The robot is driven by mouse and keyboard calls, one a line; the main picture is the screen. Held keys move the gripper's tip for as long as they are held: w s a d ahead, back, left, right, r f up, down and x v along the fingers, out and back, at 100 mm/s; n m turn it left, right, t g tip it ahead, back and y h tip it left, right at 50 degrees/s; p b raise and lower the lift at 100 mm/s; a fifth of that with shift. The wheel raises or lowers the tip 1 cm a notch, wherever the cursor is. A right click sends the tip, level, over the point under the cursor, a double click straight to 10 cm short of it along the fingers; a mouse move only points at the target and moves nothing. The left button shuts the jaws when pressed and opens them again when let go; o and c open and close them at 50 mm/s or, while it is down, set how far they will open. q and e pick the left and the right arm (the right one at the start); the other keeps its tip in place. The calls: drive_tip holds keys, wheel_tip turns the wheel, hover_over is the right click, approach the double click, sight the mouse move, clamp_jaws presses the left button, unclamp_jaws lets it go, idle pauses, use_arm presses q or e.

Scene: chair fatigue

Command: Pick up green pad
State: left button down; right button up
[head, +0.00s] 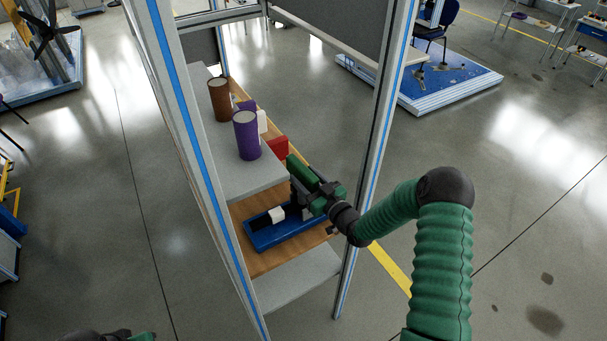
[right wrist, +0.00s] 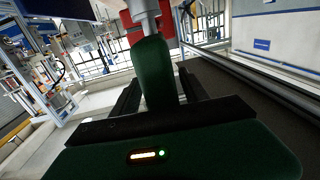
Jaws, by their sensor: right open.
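The green pad (head: 302,171) stands at the right edge of the shelf in the head view, just beyond my right gripper. In the right wrist view the dark green, rounded pad (right wrist: 153,72) stands between the dark fingers. My right gripper (head: 303,192) is open around the pad; whether a finger touches it I cannot tell. The fingers also show in the right wrist view (right wrist: 158,97). The pad's lower part is hidden by the gripper. A piece of my left arm (head: 112,336) shows at the bottom left edge; its jaws cannot be made out.
A purple cylinder (head: 247,136) and a brown cylinder (head: 219,100) stand on the grey shelf, near a red block (head: 278,147). A blue tray (head: 285,230) with black and white items lies below. Frame posts (head: 370,130) stand close on both sides.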

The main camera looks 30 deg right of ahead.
drive_tip(key=shift+w+a+f, duration=0.15)
drive_tip(key=shift+w+a, duration=0.15)
drive_tip(key=shift+w, duration=0.35)
drive_tip(key=shift+s+a, duration=0.1)
drive_tip(key=shift+s, duration=0.05)
drive_tip(key=c, duration=0.6)
clamp_jaws()
